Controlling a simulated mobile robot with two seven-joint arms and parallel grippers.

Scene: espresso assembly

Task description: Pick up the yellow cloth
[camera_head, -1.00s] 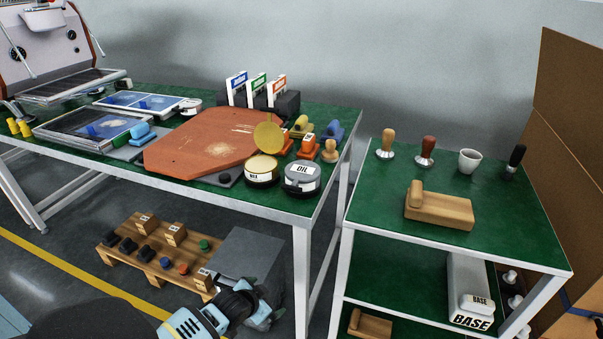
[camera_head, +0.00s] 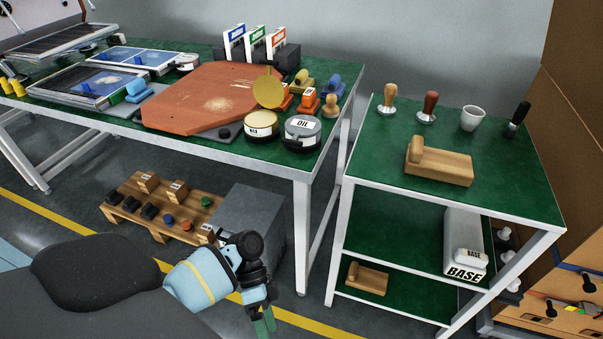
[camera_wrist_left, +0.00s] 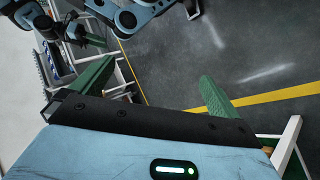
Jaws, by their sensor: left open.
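I cannot clearly make out a yellow cloth. A small yellow item (camera_head: 302,79) stands among blue and orange ones near the right end of the long green bench; it is too small to tell whether it is cloth. My left gripper (camera_wrist_left: 158,92) shows in the left wrist view, its green fingers spread wide above the floor with nothing between them.
An orange-brown board (camera_head: 212,97), a gold-topped tin (camera_head: 261,124) and an oil tin (camera_head: 302,131) lie on the long bench. A green shelf table (camera_head: 500,178) stands right of it, with tampers and a cup. A wooden pallet (camera_head: 128,210) and grey box (camera_head: 246,210) sit under the bench.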

